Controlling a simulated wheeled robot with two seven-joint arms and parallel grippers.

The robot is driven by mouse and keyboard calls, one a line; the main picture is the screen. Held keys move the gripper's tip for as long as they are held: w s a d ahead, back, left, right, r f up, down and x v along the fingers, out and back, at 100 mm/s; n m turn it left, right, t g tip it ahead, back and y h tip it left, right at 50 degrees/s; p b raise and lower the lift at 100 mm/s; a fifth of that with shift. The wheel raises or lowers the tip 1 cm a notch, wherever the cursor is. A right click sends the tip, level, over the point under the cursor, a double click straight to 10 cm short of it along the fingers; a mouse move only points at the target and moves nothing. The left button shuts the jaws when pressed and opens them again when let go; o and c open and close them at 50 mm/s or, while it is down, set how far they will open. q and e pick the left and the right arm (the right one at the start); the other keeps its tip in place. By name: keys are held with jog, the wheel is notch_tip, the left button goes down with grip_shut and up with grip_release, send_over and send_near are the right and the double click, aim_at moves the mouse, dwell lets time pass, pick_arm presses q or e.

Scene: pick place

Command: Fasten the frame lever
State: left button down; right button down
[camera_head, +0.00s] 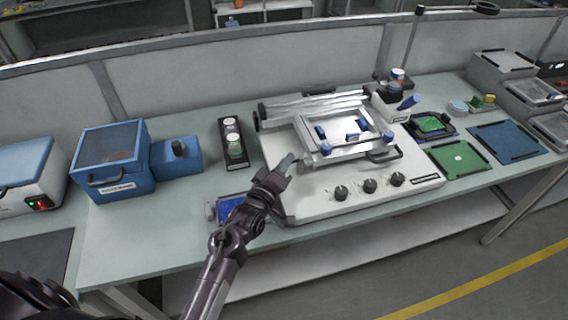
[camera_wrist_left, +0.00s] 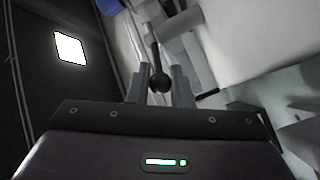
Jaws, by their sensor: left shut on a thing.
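The silver frame (camera_head: 312,141) with several blue clamps lies on the white machine (camera_head: 318,188) in the middle of the table. My left gripper (camera_head: 287,163) is at the frame's left front corner, above the machine's front left. In the left wrist view, its two grey fingers (camera_wrist_left: 161,88) are shut around a thin dark lever with a black ball knob (camera_wrist_left: 160,82). The knob sits between the fingers, and its rod runs away from me. In the head view the fingers hide the lever. My right gripper is not in view.
Several black knobs (camera_head: 370,186) line the machine's front. A blue box (camera_head: 112,160) and a black tray of jars (camera_head: 233,150) stand to the left. Green (camera_head: 460,160) and blue (camera_head: 507,142) mats lie at the right.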

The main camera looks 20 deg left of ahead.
pick_arm(q)
jog(key=shift+w+a+m+h, duration=0.25)
jog(key=shift+m+h, duration=0.35)
jog(key=shift+h, duration=0.3)
jog(key=shift+w+a+m+g+h, duration=0.15)
jog(key=shift+m+g+h, duration=0.25)
jog(key=shift+h, duration=0.35)
jog(key=shift+w+a+m+g+h, duration=0.1)
jog(key=shift+w+m+g+h, duration=0.1)
jog(key=shift+m+h, duration=0.45)
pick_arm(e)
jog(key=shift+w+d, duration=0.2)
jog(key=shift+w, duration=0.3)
pick_arm(q)
jog(key=c, duration=1.4)
grip_release()
jog(key=shift+o, duration=0.3)
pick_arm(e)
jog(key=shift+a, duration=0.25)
